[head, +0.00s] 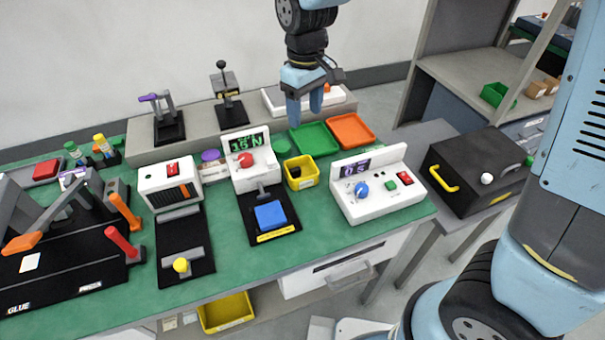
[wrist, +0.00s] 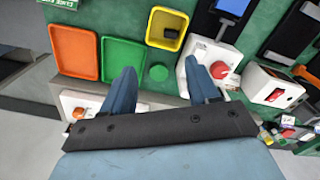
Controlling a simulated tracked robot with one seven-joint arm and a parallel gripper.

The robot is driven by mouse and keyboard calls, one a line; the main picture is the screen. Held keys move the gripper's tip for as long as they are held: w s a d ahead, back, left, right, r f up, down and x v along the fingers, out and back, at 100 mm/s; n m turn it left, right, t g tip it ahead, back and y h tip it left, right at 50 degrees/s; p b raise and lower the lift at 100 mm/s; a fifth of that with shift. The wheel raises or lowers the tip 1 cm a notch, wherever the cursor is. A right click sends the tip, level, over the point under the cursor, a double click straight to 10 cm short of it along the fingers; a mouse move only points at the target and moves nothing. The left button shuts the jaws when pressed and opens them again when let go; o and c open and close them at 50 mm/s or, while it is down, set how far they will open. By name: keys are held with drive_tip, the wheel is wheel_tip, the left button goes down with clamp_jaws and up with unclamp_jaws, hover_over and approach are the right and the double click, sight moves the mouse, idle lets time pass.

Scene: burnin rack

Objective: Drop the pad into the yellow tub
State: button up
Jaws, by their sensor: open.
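The yellow tub (head: 309,181) stands on the green bench between the white box with the green display and the white box with the blue knob. It also shows in the wrist view (wrist: 154,40), at the top. A small dark piece (wrist: 171,33) lies inside the tub; it looks like the pad, but it is too small to be sure. My gripper (head: 305,116) is open and empty, raised above the back of the bench, behind the tub. In the wrist view its two fingers (wrist: 160,68) are spread apart, with the tub beyond them.
A green tray (head: 314,138) and an orange tray (head: 351,131) lie behind the tub. A round green disc (wrist: 158,73) is beside the green tray. The white box with a red knob (head: 250,160) and the white box with a blue knob (head: 385,192) flank the tub closely.

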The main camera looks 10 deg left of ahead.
drive_tip(key=shift+r, duration=2.2)
drive_tip(key=d+r+m+t+y, duration=0.1)
drive_tip(key=d+r+m, duration=0.25)
drive_tip(key=d, duration=0.55)
drive_tip(key=d+r+m+t, duration=0.1)
drive_tip(key=d+r+m, duration=0.1)
drive_tip(key=d+r, duration=0.5)
drive_tip(key=s+d+m+t, duration=0.1)
drive_tip(key=s+d+m, duration=0.2)
drive_tip(key=s+d, duration=0.3)
drive_tip(key=s+d+m+t+h, duration=0.1)
drive_tip(key=s+d, duration=0.4)
drive_tip(key=d, duration=0.6)
drive_tip(key=shift+s+r+m+t, duration=0.25)
drive_tip(key=shift+s+m+t, duration=0.1)
drive_tip(key=shift+m+t, duration=0.55)
drive_tip(key=shift+d, duration=0.1)
